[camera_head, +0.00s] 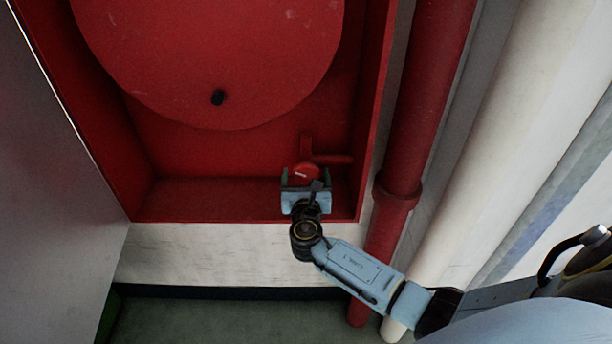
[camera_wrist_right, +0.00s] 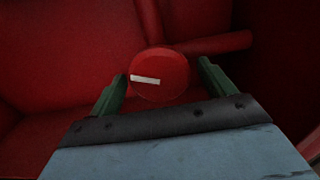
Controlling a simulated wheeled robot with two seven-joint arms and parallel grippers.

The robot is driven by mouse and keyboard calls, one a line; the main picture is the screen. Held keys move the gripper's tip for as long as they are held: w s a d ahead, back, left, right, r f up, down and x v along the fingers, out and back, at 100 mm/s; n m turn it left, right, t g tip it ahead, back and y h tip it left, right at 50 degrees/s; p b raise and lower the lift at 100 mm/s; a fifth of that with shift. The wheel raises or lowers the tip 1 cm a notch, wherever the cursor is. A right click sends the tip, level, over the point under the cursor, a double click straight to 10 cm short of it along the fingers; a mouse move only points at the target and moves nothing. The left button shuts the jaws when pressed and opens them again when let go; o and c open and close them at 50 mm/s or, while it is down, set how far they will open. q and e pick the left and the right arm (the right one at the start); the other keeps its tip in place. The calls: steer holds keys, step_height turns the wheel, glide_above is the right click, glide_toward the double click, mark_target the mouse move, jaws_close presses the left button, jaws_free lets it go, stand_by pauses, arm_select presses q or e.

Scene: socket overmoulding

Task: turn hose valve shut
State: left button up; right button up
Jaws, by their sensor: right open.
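The hose valve is a round red knob (camera_head: 305,174) with a white mark, low in the red cabinet at its right side. In the right wrist view the knob (camera_wrist_right: 159,74) sits between the fingers, its white mark lying nearly level, tilted slightly down to the right. My right gripper (camera_head: 306,176) is open, with one green finger on each side of the knob. In the wrist view its fingers (camera_wrist_right: 160,80) show gaps to the knob on both sides. Whether either finger touches it deeper in, I cannot tell. My left gripper is not in view.
A red pipe (camera_head: 333,159) runs right from the valve. A large red reel disc (camera_head: 210,50) with a black knob (camera_head: 217,97) fills the cabinet above. The cabinet's right wall (camera_head: 374,110) is close to my gripper. A grey door (camera_head: 50,200) stands open at left; upright pipes (camera_head: 420,100) stand at right.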

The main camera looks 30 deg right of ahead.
steer(key=shift+w+d, duration=0.2)
steer(key=shift+w, duration=0.1)
steer(key=c, duration=1)
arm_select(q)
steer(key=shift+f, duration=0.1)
arm_select(e)
steer(key=shift+o, duration=0.2)
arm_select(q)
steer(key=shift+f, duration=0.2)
arm_select(e)
steer(key=shift+m, duration=0.4)
steer(key=m+b, duration=0.3)
steer(key=m, duration=0.1)
steer(key=shift+a+f+m, duration=0.1)
steer(key=shift+m, duration=0.3)
steer(key=m+b, duration=0.3)
steer(key=m, duration=0.2)
steer(key=shift+m, duration=0.4)
steer(key=shift+m+b, duration=0.45)
steer(key=shift+m, duration=0.05)
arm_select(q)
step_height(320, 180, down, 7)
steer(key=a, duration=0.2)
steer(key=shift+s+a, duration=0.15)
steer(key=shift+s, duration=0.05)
arm_select(e)
steer(key=shift+a+r+m, duration=0.1)
steer(key=shift+r+m, duration=0.1)
steer(key=shift+m, duration=0.3)
